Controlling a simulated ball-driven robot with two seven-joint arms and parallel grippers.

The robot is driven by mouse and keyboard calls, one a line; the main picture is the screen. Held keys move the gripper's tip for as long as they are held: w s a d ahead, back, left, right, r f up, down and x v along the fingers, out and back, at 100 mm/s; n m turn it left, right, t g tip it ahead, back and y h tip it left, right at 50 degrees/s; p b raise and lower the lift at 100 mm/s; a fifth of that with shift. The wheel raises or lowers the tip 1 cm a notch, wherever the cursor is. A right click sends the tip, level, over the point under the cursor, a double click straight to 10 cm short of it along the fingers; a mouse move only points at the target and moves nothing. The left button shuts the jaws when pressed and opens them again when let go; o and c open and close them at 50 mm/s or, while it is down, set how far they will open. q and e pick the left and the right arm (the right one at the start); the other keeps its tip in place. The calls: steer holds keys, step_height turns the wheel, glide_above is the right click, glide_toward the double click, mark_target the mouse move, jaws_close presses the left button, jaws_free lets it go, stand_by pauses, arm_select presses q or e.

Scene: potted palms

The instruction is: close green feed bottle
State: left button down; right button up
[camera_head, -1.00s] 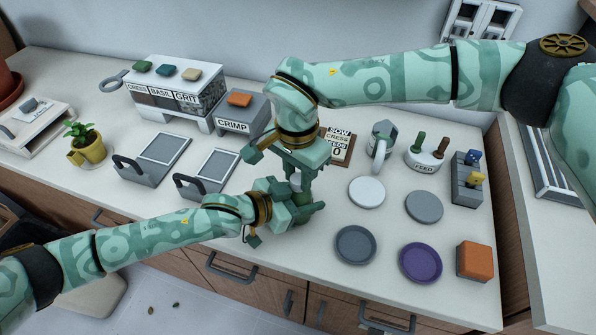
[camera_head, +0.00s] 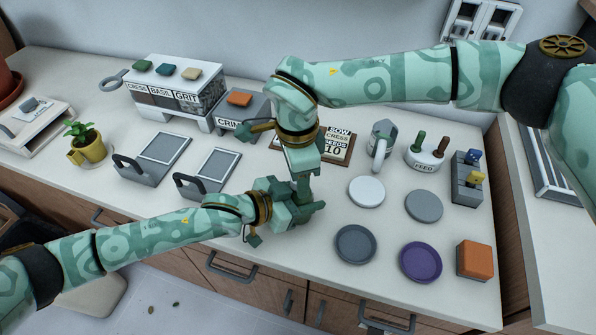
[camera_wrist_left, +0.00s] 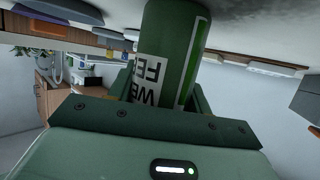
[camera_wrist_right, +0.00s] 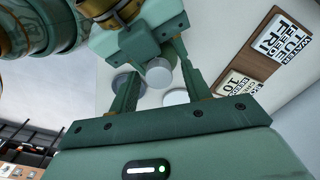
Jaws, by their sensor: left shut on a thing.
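The green feed bottle (camera_wrist_left: 172,50), with a white label and a bright green stripe, is held between the fingers of my left gripper (camera_wrist_left: 165,90). In the head view my left gripper (camera_head: 303,207) is low over the counter and largely hides the bottle. My right gripper (camera_head: 302,190) points down from directly above it. In the right wrist view the fingers of my right gripper (camera_wrist_right: 162,78) stand apart. A pale round piece (camera_wrist_right: 158,72), seemingly the bottle's cap or top, shows between them with gaps at its sides. Whether it is seated on the bottle is hidden.
A white disc (camera_head: 367,192), grey discs (camera_head: 424,206) (camera_head: 355,244), a purple dish (camera_head: 421,262) and an orange block (camera_head: 475,261) lie to the right. The FEED holder (camera_head: 427,160), a grey mug (camera_head: 382,145) and a sign (camera_head: 337,146) stand behind.

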steer(key=shift+r, duration=2.3)
steer(key=shift+f, duration=0.1)
steer(key=shift+c, duration=0.3)
